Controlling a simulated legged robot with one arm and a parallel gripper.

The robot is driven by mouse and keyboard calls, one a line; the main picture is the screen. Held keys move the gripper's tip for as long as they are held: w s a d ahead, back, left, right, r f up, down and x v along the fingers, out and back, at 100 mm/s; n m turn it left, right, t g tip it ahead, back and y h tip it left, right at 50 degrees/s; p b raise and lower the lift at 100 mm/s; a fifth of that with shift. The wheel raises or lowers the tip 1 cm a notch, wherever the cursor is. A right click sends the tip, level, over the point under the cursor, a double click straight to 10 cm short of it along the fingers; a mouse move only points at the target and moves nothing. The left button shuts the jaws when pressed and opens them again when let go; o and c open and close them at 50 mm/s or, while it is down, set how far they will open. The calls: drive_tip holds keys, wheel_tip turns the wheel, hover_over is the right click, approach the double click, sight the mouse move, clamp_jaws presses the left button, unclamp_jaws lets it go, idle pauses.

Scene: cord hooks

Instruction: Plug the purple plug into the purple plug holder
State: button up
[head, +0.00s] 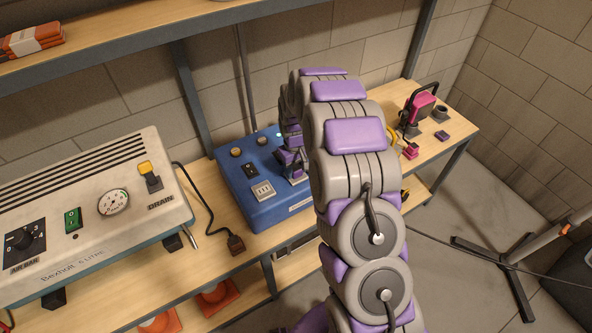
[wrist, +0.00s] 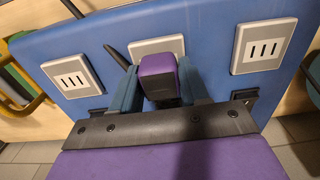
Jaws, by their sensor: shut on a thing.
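In the wrist view the purple plug (wrist: 159,76) sits between the two teal fingers of my gripper (wrist: 160,88), which is shut on it. The plug is in front of the middle pale socket plate (wrist: 154,46) on the blue box, covering most of its face. I cannot tell whether it is in the socket or just in front of it. In the head view my gripper (head: 291,163) is at the right side of the blue box (head: 241,176), partly hidden by my arm. A small purple block (head: 442,135) lies on the bench at the right; it may be the purple plug holder.
Other socket plates flank the plug, at left (wrist: 72,76) and right (wrist: 263,46). A cream machine (head: 90,215) stands at the left of the bench. A black cord with a dark plug (head: 236,244) lies between. A pink item (head: 418,108) stands at the right.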

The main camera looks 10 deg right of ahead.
sight(296, 167)
clamp_jaws()
drive_tip(key=shift+r, duration=0.15)
drive_tip(key=shift+r+p, duration=1.25)
drive_tip(key=shift+r, duration=1.65)
